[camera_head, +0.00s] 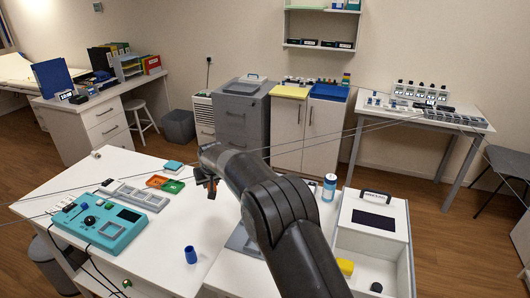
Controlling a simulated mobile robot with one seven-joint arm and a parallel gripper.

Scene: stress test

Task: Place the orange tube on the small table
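I cannot make out an orange tube in the head view. My dark arm reaches from the bottom centre up and left, and my gripper (208,187) hangs above the white worktable (225,205). The gripper is small and partly hidden by my wrist, so I cannot tell whether it is open or holds anything.
A teal device (112,222) and a grey rack (137,196) sit on the worktable's left side. A blue cup (190,254) stands near its front. A blue-and-white bottle (329,187) and a white case (376,218) are right of my arm. Cables cross the view.

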